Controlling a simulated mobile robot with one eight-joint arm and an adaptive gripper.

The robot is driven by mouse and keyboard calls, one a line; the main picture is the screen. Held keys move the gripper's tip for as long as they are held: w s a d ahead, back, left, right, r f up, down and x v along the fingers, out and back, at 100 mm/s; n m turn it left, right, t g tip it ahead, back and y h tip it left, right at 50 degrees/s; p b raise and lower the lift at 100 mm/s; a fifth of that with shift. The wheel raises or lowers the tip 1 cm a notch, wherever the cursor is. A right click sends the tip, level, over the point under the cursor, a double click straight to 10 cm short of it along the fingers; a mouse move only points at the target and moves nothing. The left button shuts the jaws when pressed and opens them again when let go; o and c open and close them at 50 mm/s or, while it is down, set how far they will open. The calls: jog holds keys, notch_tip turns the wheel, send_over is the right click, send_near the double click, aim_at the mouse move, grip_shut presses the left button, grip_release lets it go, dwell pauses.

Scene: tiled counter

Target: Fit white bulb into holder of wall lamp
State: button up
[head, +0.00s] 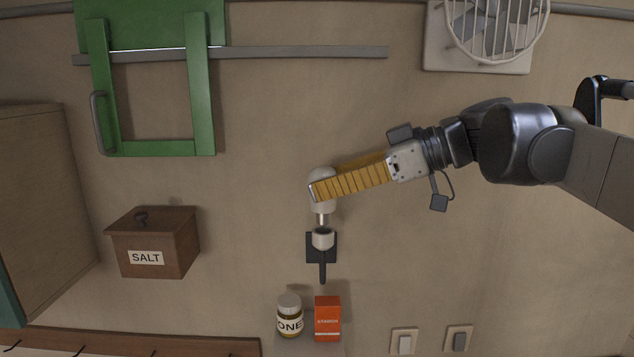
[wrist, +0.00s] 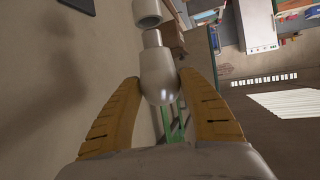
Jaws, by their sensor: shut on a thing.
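The white bulb (head: 323,205) is in my gripper (head: 322,186), with its metal base pointing down. My gripper reaches in from the right, its orange ribbed fingers shut around the bulb's round part. The white cup-shaped holder (head: 322,239) of the wall lamp sits on a dark wall plate (head: 314,255), just below the bulb's base. The base looks roughly in line with the holder; I cannot tell whether they touch. In the wrist view the bulb (wrist: 157,75) is between the two fingers, its base close to the holder (wrist: 147,12).
Below the lamp, a jar (head: 289,316) and an orange box (head: 327,318) stand on a small shelf. A wooden salt box (head: 155,243) is at the left. A green frame (head: 205,90) and a caged fan (head: 494,30) are above. The wall around the lamp is clear.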

aim_at(329, 201)
jog(key=shift+f+b, duration=0.9)
jog(key=shift+f, duration=0.65)
dwell(1.8)
jog(key=o, duration=1.2)
jog(key=shift+d, duration=0.1)
jog(key=v, duration=1.2)
jog(key=shift+f, duration=0.1)
